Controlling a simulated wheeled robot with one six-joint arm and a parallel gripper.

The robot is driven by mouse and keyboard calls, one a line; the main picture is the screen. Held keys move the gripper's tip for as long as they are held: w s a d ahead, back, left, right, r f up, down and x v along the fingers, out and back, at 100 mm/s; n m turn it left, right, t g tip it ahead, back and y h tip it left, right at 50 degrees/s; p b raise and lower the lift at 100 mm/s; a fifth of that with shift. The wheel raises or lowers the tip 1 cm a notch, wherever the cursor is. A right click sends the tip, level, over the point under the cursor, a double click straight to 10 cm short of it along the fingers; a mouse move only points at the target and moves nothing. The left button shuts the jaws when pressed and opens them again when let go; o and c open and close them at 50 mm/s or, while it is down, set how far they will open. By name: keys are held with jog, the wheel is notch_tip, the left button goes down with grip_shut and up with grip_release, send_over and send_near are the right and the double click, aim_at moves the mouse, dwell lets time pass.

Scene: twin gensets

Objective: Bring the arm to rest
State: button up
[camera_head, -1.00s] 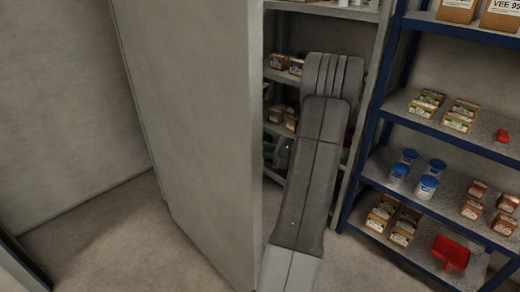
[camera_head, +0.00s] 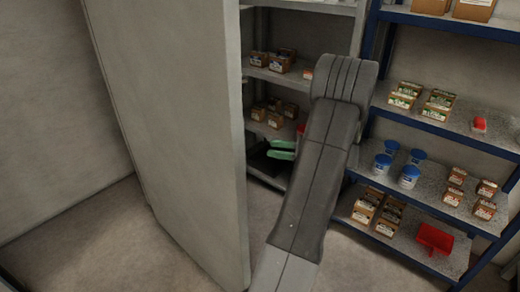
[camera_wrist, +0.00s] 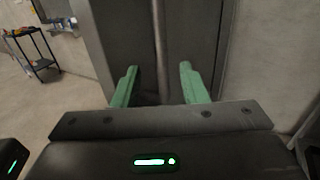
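My arm (camera_head: 312,180) reaches up and forward in the head view, its elbow bent in front of the shelves. My gripper shows in the wrist view (camera_wrist: 158,72) with two green fingers held apart and nothing between them. In the head view its green fingers (camera_head: 281,150) show left of the arm, in front of the grey shelf unit. The rest of the gripper there is largely hidden or dark. In the wrist view the fingers point toward dark upright panels (camera_wrist: 190,40) with a pale vertical strip behind the gap.
A tall grey panel (camera_head: 170,130) stands close on the left. Behind my arm is a grey shelf unit (camera_head: 300,84) with small boxes. A blue-framed shelf (camera_head: 440,125) on the right holds boxes, tubs and a red bin (camera_head: 434,238). A dark cart (camera_wrist: 37,52) stands at the wrist view's left.

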jog(key=shift+s+d, duration=0.2)
jog(key=shift+d, duration=0.85)
jog(key=w+a+p, duration=0.2)
jog(key=a, duration=1.1)
jog(key=shift+w+a, duration=0.15)
jog(key=shift+a, duration=0.2)
jog(key=shift+d, duration=0.1)
